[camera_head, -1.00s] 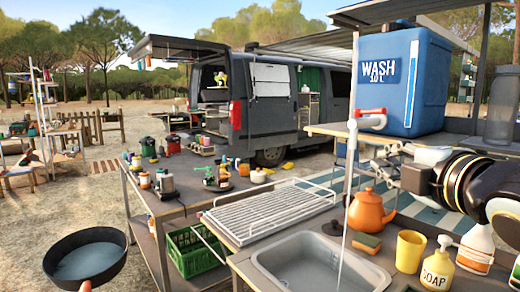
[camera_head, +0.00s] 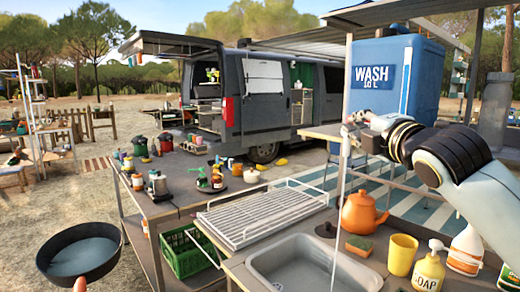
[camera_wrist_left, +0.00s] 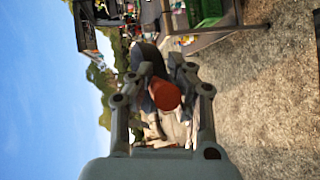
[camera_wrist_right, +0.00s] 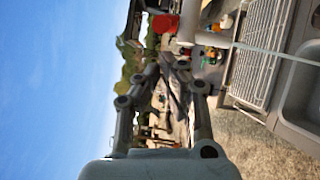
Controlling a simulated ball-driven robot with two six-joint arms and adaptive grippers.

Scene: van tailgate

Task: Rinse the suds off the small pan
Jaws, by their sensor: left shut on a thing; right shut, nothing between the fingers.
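The small dark pan (camera_head: 78,254) is held out at the lower left of the head view, over the ground and away from the sink. A pale patch lies inside it; I cannot tell suds from water. My left gripper (camera_wrist_left: 163,85) is shut on the pan's orange handle (camera_wrist_left: 164,95). My right gripper (camera_head: 354,130) is shut and empty beside the top of the white tap pipe (camera_head: 346,185). It also shows in the right wrist view (camera_wrist_right: 174,78). A thin pale line, apparently water, runs down into the grey sink (camera_head: 290,268). A red piece (camera_wrist_right: 165,23) shows near the pipe.
A white drying rack (camera_head: 262,212) lies left of the sink. An orange kettle (camera_head: 361,211), sponge (camera_head: 359,245), yellow cup (camera_head: 402,254) and soap bottle (camera_head: 429,268) stand right of it. The blue wash tank (camera_head: 397,78) is behind. A green crate (camera_head: 188,250) sits below.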

